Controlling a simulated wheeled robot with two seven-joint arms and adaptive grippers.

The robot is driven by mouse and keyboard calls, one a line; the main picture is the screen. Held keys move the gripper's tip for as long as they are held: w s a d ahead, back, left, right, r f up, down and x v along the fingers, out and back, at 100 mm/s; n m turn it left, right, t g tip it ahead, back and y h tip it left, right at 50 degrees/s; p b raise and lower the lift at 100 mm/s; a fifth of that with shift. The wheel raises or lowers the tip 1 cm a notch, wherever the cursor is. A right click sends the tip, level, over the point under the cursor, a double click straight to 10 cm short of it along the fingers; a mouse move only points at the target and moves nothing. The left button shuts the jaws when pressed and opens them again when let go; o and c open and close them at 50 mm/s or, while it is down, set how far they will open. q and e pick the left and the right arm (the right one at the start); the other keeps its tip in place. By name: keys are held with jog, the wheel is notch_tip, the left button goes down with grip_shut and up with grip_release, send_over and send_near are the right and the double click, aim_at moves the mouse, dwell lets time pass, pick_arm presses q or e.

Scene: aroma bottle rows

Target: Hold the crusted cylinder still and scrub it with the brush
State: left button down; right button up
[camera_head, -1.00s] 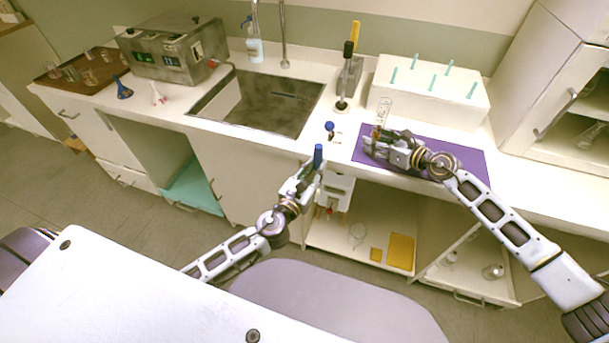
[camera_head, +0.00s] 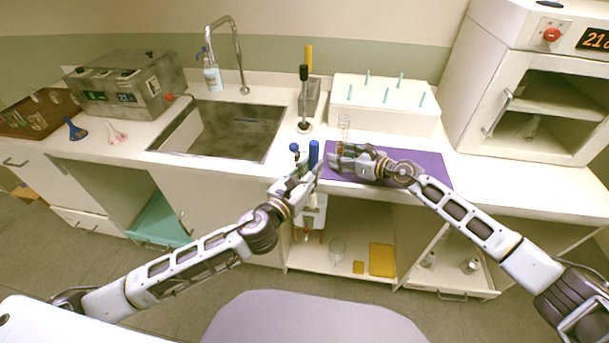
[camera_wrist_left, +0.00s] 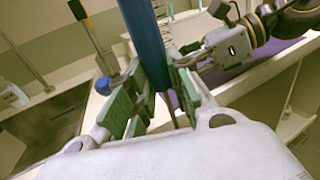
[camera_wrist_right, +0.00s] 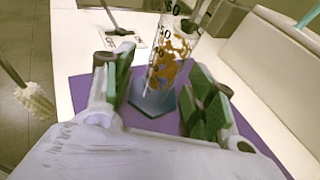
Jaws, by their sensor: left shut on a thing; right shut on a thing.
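The crusted cylinder (camera_head: 343,127) is clear glass and stands upright on the purple mat. The right wrist view shows orange-brown crust on the cylinder (camera_wrist_right: 172,62) and its bluish base. My right gripper (camera_head: 345,162) is shut on the cylinder low down, its green pads on either side. My left gripper (camera_head: 308,174) is shut on the brush's blue handle (camera_head: 313,153), which points up at the counter's front edge. The handle (camera_wrist_left: 143,38) also rises between the pads in the left wrist view. White brush bristles (camera_wrist_right: 36,99) hang in front of the counter edge, apart from the cylinder.
The purple mat (camera_head: 425,168) lies under my right arm. Behind it is a white rack (camera_head: 385,115) with teal pegs. A small blue-topped item (camera_head: 294,148) stands left of the handle. The sink (camera_head: 222,130) is further left. Open shelves (camera_head: 335,258) lie below the counter.

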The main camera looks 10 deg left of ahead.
pick_arm(q)
jog(key=w+d+r+m+g+h, duration=0.15)
jog(key=d+r, duration=0.25)
jog(key=r, duration=0.5)
jog(key=w+d+r+m+g+h, duration=0.1)
jog(key=d+r+m+h, duration=0.15)
jog(key=d+r, duration=0.4)
jog(key=w+a+r+n+t+y, duration=0.1)
jog(key=w+a+r, duration=0.1)
jog(key=w+r, duration=0.3)
jog(key=w+a+r+n+y, duration=0.1)
jog(key=w+a+r, duration=0.1)
jog(key=w+r, duration=0.4)
jog(key=shift+r+n+t, duration=0.3)
jog(key=shift+r+t, duration=0.05)
jog(key=shift+r, duration=2)
jog(key=shift+f, duration=3.95)
